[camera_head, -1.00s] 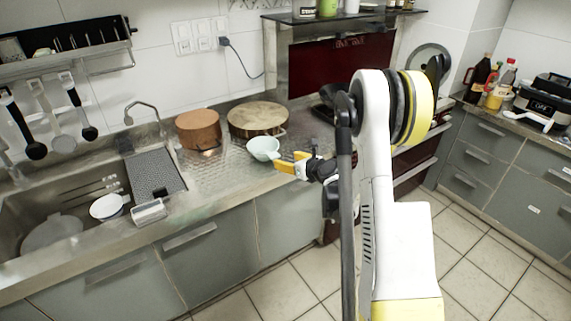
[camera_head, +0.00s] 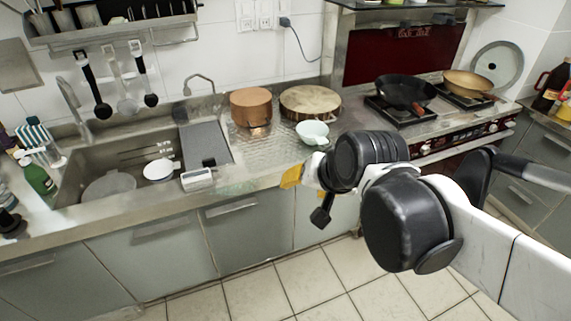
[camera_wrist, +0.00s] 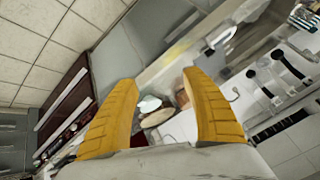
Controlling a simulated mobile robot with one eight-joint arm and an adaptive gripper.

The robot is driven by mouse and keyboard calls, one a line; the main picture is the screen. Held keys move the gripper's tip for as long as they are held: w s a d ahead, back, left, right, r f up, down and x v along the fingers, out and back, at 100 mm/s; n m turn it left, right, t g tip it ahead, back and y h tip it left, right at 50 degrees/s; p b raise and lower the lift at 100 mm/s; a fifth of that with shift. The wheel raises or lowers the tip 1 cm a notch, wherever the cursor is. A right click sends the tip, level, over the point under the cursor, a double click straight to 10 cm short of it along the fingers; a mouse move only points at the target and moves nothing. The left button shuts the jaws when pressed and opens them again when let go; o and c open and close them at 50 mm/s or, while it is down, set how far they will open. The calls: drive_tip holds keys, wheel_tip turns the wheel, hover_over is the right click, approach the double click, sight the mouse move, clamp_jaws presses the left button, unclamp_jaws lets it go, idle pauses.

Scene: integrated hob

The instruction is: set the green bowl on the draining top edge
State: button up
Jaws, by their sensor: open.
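My arm hides part of the counter right of the bowl.
The sink (camera_head: 85,190) holds a white bowl (camera_head: 158,170). A hob with a black pan (camera_head: 405,92) is at right. The counter left of the bowl is clear.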

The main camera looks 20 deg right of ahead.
drive_tip(key=s+f+n, duration=0.1)
drive_tip(key=s+n, duration=0.4)
drive_tip(key=s, duration=0.1)
drive_tip(key=shift+s+a+f+g+h, duration=0.2)
drive_tip(key=shift+s+g+h, duration=0.1)
drive_tip(key=shift+g+h, duration=0.1)
